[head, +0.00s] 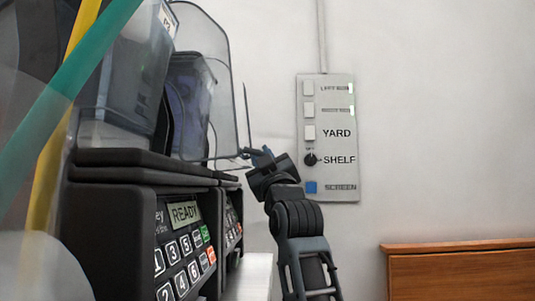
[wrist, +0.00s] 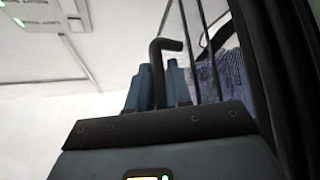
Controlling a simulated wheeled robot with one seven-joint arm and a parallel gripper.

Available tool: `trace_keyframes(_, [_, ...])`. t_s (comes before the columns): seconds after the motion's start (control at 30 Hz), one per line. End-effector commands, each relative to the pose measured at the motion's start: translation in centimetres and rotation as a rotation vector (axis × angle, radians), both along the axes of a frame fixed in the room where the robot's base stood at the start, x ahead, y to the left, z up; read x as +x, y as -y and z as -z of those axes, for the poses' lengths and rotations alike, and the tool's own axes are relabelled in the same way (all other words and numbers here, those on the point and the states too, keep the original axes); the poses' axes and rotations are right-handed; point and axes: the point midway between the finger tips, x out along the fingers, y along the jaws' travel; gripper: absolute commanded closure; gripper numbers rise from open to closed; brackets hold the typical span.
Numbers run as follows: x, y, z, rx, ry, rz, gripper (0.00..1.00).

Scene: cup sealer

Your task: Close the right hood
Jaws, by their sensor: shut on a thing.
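The cup sealer (head: 105,210) is the dark machine at left in the head view, with keypads and a READY display. A clear hood with a grey rim (head: 222,75), seemingly the right hood, stands upright and raised above its farther unit. My gripper (head: 262,156) is at the hood's lower right side, beside the machine's edge. In the wrist view, my gripper's blue fingers (wrist: 158,88) are closed around a black bent handle (wrist: 157,60). That the handle belongs to this hood is likely, but the joint is hidden.
A wall panel (head: 328,140) with switches, labelled YARD and SHELF, is behind my gripper. A wooden headboard-like piece (head: 460,270) stands at lower right. Teal (head: 70,100) and yellow (head: 45,180) bars cross the left foreground. The space right of my arm is open.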

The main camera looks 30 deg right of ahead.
Motion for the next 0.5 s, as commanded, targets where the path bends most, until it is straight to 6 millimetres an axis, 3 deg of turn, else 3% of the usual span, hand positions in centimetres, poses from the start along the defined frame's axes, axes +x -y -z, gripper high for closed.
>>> trace_keyframes(0.33, [0.17,-0.2,0.0,-0.001,-0.002,-0.003,1.0])
trace_keyframes(0.37, [0.17,-0.2,0.0,-0.001,-0.002,-0.003,0.78])
trace_keyframes(0.5, [0.12,-0.14,-0.02,0.0,-0.002,-0.003,0.75])
